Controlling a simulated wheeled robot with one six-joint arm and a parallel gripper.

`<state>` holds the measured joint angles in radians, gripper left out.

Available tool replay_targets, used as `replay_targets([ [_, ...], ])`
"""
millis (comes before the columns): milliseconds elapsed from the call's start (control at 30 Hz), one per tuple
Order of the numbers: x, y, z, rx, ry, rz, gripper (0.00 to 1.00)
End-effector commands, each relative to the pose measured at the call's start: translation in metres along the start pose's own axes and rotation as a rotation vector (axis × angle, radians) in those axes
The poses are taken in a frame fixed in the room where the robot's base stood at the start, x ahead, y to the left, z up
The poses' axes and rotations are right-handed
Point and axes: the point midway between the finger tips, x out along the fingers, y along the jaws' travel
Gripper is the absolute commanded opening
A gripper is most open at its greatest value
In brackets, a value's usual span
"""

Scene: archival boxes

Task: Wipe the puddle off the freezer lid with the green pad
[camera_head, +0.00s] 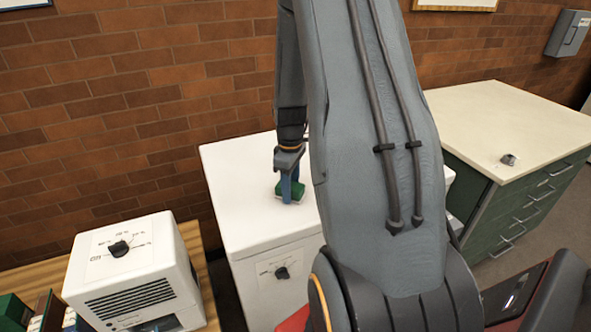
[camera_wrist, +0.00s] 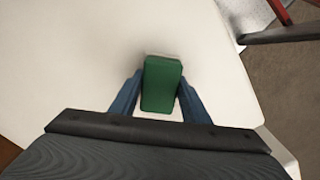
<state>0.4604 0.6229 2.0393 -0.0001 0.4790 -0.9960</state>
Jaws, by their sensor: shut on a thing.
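The green pad (camera_wrist: 161,84) is between the two blue fingers of my gripper (camera_wrist: 160,95), which is shut on it. In the head view the pad (camera_head: 285,193) is at or just above the white freezer lid (camera_head: 240,167), near its middle; I cannot tell for certain whether it touches. A pale strip shows along the pad's far edge in the wrist view. My gripper (camera_head: 290,185) points down over the lid. No puddle can be made out on the visible part of the lid; my arm hides the right part of it in the head view.
A white dehumidifier-like box (camera_head: 135,270) with a dial stands left of the freezer on a wooden surface. A green drawer cabinet (camera_head: 510,205) with a cream top is at the right, with a small grey item (camera_head: 509,160) on it. A brick wall (camera_head: 130,100) stands behind.

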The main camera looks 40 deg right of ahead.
Motion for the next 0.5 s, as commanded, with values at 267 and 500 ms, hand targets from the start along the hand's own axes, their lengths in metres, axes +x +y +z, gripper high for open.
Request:
replay_targets([
  [267, -0.027, -0.005, 0.000, -0.003, 0.002, 0.003, 0.18],
  [500, -0.045, -0.006, -0.001, -0.006, 0.000, 0.000, 0.18],
])
